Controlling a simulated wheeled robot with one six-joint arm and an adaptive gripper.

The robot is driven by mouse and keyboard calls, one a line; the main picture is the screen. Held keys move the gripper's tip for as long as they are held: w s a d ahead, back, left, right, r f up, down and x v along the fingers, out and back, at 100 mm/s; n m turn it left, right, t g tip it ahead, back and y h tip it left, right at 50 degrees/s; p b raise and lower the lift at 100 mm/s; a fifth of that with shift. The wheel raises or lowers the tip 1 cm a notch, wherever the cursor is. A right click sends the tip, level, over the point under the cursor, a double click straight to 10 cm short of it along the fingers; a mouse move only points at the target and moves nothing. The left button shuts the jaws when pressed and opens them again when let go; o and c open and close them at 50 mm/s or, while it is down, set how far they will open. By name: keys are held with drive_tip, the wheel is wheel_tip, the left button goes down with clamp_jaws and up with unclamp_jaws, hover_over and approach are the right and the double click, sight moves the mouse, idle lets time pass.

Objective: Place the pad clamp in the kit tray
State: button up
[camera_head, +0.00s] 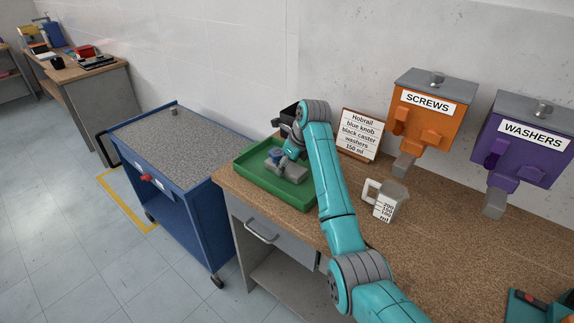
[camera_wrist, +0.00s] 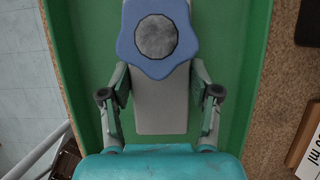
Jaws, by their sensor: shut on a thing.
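The kit tray is a green, shallow, open tray (camera_head: 305,200) at the left end of the brown bench. Its green floor and walls also fill much of the wrist view (camera_wrist: 252,60). My gripper (camera_head: 283,158) is down inside the tray's outline. In the wrist view my gripper (camera_wrist: 160,78) has its fingers on both sides of the pad clamp, a grey bar (camera_wrist: 160,112) with a blue lobed knob (camera_wrist: 184,42) that has a round grey centre. It is shut on the clamp. I cannot tell whether the clamp touches the tray floor.
A written sign (camera_head: 361,135) stands behind the tray. A measuring jug (camera_head: 389,203) stands to the right. Orange SCREWS (camera_head: 431,113) and purple WASHERS (camera_head: 521,150) dispensers hang on the wall. A blue cart (camera_head: 180,205) stands left of the bench.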

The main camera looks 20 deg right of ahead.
drive_tip(key=o, duration=1.4)
drive_tip(key=shift+f, duration=0.1)
drive_tip(key=shift+o, duration=0.2)
drive_tip(key=v, duration=1.2)
drive_tip(key=shift+r, duration=0.2)
drive_tip(key=shift+w, duration=0.1)
